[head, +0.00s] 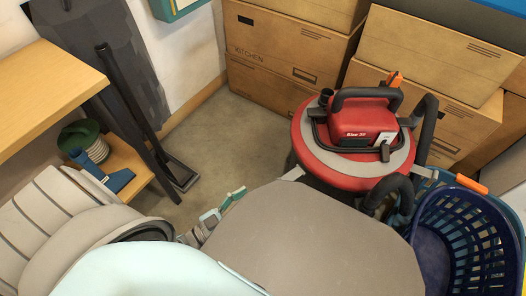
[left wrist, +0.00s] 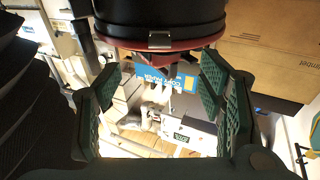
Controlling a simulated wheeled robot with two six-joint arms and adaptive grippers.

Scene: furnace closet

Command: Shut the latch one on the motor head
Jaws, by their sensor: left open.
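The red motor head (head: 362,122) sits on top of the round canister vacuum, with a black carry handle and a red and grey rim. A small pale latch (head: 293,173) shows at the near left of the rim. In the left wrist view the dark drum (left wrist: 160,18) is at the top, with a metal latch (left wrist: 160,40) by its red rim. My left gripper (left wrist: 165,100) is open, its green-padded fingers apart below the rim, with nothing held between them. In the head view, part of it (head: 222,207) shows left of the vacuum. My right gripper is not in view.
Cardboard boxes (head: 285,45) are stacked behind the vacuum. A blue basket (head: 465,245) stands at the right, close to black hoses. A wooden shelf (head: 45,85) and a black long-handled tool (head: 135,115) are at the left. Bare floor (head: 235,150) lies between.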

